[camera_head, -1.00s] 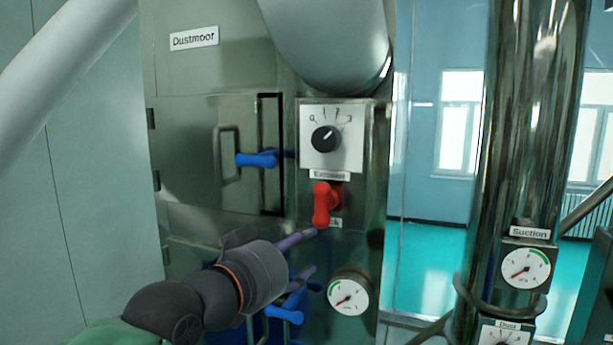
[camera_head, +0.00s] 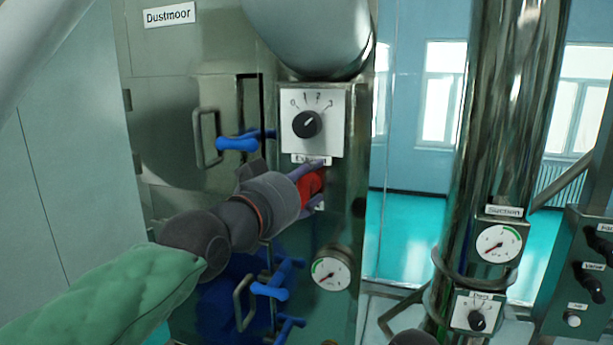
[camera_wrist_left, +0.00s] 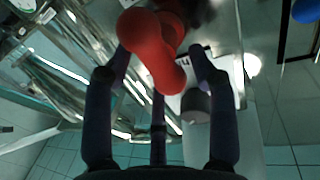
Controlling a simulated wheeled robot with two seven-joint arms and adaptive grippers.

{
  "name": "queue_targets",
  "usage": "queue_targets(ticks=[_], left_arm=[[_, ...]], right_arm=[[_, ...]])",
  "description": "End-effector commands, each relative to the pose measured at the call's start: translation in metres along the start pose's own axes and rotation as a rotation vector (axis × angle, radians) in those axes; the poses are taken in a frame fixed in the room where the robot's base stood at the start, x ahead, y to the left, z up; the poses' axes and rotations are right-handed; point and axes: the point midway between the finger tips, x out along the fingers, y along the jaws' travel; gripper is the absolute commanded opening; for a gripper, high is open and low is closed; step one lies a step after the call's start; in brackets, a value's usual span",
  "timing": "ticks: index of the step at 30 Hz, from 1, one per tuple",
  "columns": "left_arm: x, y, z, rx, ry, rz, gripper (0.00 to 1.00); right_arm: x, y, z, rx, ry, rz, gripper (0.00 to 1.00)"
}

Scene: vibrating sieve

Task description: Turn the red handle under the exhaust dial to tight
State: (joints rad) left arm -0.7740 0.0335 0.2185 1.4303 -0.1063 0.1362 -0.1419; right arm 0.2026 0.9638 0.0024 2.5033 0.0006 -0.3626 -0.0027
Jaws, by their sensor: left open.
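The exhaust dial (camera_head: 307,124) is a black knob on a white plate marked 0 to 3, on the metal housing. Below it is its label (camera_head: 311,160), partly covered by a finger. The red handle (camera_head: 313,186) sits just under that and is mostly hidden by my left gripper (camera_head: 322,183). In the left wrist view the red handle (camera_wrist_left: 155,55) points toward the camera between the spread purple fingers of my left gripper (camera_wrist_left: 158,52). The gripper is open around the handle, with no clear grip on it.
A blue handle (camera_head: 237,144) is on the cabinet to the left, and more blue handles (camera_head: 269,291) are below my left arm. A round gauge (camera_head: 331,273) is under the red handle. A shiny pipe with the suction gauge (camera_head: 499,243) stands to the right.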

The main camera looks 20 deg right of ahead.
Motion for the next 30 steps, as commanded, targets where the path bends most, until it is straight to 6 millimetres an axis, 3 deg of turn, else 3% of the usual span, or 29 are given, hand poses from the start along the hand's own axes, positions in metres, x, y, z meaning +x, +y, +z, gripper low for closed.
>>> queue_targets(ticks=[13, 19, 30], left_arm=[[0.0095, -0.0002, 0.0001, 0.000, 0.001, 0.000, 0.57], [0.0094, -0.0002, 0.0000, 0.001, 0.001, 0.000, 0.01], [0.0091, -0.0007, -0.0003, -0.020, 0.006, -0.001, 0.00]], right_arm=[[-0.0020, -0.0007, 0.0001, 0.000, 0.000, 0.000, 0.67], [-0.0020, -0.0007, 0.0001, 0.000, 0.000, 0.000, 0.67], [-0.0007, -0.0002, 0.0000, 0.000, 0.000, 0.000, 0.67]])
